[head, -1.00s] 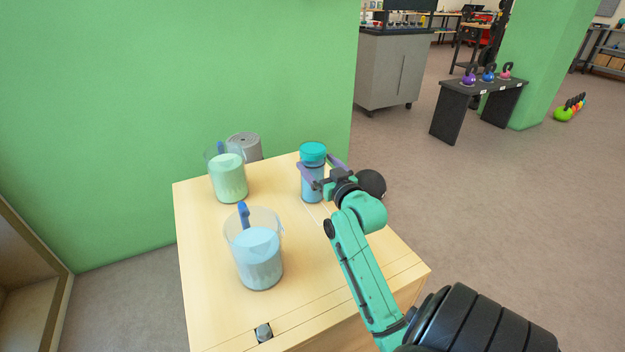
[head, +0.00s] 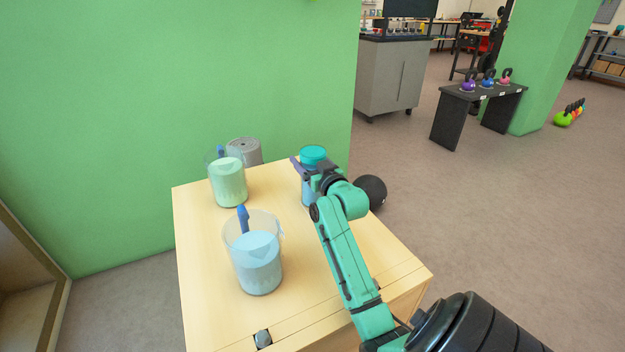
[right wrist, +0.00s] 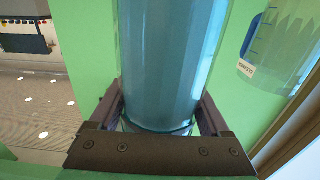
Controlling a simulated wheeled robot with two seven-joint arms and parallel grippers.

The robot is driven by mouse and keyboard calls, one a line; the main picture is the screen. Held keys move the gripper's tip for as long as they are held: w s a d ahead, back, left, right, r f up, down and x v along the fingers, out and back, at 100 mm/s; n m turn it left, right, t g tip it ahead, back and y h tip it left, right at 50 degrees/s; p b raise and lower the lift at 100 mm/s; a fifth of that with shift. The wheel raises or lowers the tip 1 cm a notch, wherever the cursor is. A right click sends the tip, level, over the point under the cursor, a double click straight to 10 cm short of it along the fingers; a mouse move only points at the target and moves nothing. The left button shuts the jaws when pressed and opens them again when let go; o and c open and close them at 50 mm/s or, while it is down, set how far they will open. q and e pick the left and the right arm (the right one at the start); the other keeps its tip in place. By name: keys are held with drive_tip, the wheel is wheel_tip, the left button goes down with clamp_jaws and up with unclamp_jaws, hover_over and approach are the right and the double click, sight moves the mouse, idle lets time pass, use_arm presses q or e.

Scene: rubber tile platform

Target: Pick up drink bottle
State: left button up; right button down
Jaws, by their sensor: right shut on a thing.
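The drink bottle (head: 307,193) is blue and translucent with a teal lid, upright at the back right of the wooden cabinet top (head: 205,290). Its base appears to be at the top's surface, but my arm hides part of it. My right gripper (head: 311,170) is shut on the bottle, with a finger on each side below the lid. In the right wrist view the bottle (right wrist: 172,60) fills the middle, between the two dark fingers of the gripper (right wrist: 160,112). My left gripper is not in view.
A pitcher of blue liquid (head: 257,265) stands at the front of the top, and a pitcher of green liquid (head: 229,184) behind it at left. A grey cylinder (head: 244,151) and a green wall (head: 180,90) are behind. A black ball (head: 372,190) shows beyond my arm.

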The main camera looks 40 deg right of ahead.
drive_tip(key=shift+r, duration=0.1)
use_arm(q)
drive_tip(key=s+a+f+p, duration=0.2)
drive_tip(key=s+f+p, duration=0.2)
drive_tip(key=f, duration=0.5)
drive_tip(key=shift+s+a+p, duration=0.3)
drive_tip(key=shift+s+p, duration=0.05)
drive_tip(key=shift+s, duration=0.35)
use_arm(e)
wheel_tip(320, 180, up, 20)
